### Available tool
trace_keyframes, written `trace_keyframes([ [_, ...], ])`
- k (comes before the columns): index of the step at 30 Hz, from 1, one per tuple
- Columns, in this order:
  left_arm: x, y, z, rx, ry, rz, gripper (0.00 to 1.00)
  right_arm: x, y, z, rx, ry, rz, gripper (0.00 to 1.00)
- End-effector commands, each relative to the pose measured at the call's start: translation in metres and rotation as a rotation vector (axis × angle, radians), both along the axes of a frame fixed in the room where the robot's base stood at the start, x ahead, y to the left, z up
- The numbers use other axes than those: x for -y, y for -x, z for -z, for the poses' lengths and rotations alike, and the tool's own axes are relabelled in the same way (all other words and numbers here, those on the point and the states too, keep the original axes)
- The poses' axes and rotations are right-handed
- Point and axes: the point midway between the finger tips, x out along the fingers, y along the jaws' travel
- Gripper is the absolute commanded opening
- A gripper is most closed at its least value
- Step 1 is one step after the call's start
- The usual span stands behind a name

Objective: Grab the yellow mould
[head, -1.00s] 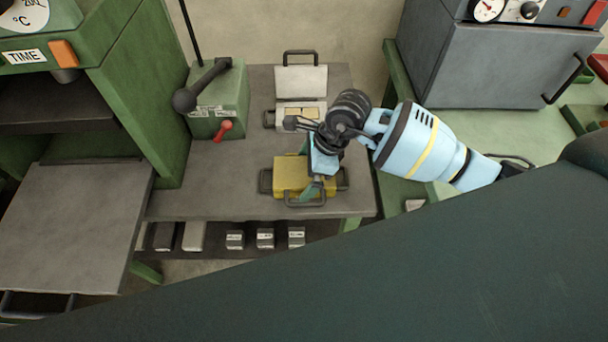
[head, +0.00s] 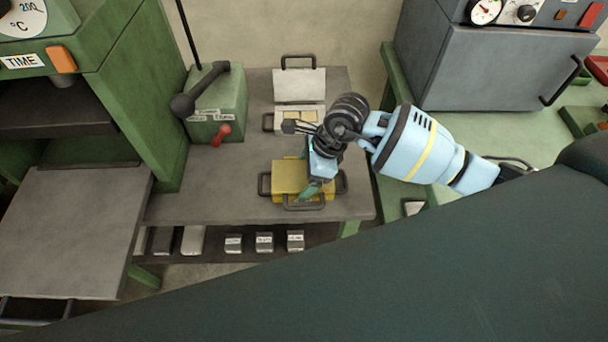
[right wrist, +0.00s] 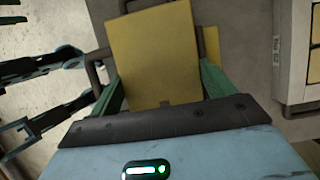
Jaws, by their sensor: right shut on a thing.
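The yellow mould (head: 287,178) lies on the grey bench top near its front edge, with dark loop handles at its left, right and front. My right gripper (head: 312,190) reaches down over its right part. In the right wrist view the yellow mould (right wrist: 155,55) is between the two green fingers (right wrist: 160,88), which are shut on it. The mould appears to rest on the bench; a gap under it cannot be made out. The gripper hides part of its right side.
An open pale mould (head: 300,85) stands behind on the bench. A green lever box (head: 218,105) with a red knob is to the left. A grey oven (head: 490,65) stands right. Small labelled blocks (head: 264,242) sit on the shelf below. The bench left of the mould is clear.

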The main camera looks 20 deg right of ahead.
Motion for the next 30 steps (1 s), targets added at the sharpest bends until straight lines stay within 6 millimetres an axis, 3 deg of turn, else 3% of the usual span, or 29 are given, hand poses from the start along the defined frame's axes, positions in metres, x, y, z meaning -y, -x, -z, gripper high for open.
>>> trace_keyframes([
  [14,0.000,0.002,0.002,-0.005,0.000,-0.001,0.36,-0.001,-0.003,-0.042,0.010,-0.004,0.000,0.11],
  [23,0.000,0.001,0.002,-0.004,0.001,-0.001,0.36,0.007,0.034,-0.041,0.007,-0.003,0.000,0.11],
  [30,0.000,0.003,0.004,-0.009,0.001,-0.001,0.36,0.016,0.079,-0.045,0.005,-0.003,-0.002,0.11],
])
